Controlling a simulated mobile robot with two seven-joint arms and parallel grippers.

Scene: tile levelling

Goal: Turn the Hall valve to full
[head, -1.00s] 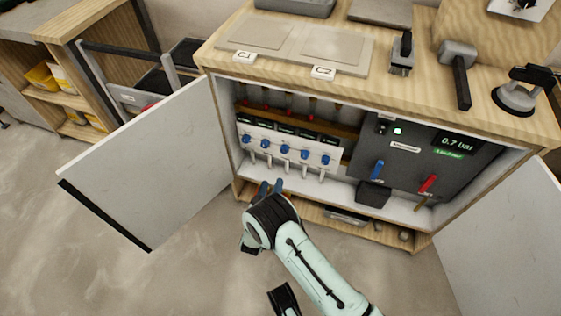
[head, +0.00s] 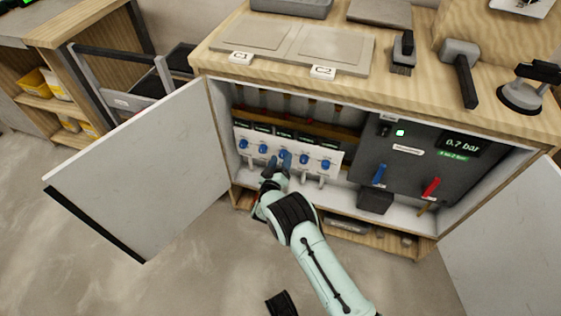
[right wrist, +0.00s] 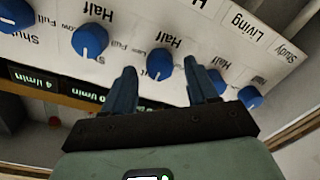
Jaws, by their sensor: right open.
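A row of several blue valve knobs sits on a white panel (head: 332,153) inside the open cabinet. My right gripper (head: 277,163) is open in front of the row, near its middle. In the right wrist view the picture is upside down, and one blue knob (right wrist: 160,64) shows between the two spread fingers, with a finger on either side. I cannot tell whether they touch it. Its pale pointer mark points down in that picture. "Study" and "Living" labels are readable to the right; no Hall label is readable. My left gripper is not in view.
The left cabinet door (head: 140,165) and right door (head: 505,205) stand open. A grey panel right of the knobs carries a blue lever (head: 379,174), a red lever (head: 431,187) and a 0.7 bar display (head: 461,145). Tools and tiles lie on the top.

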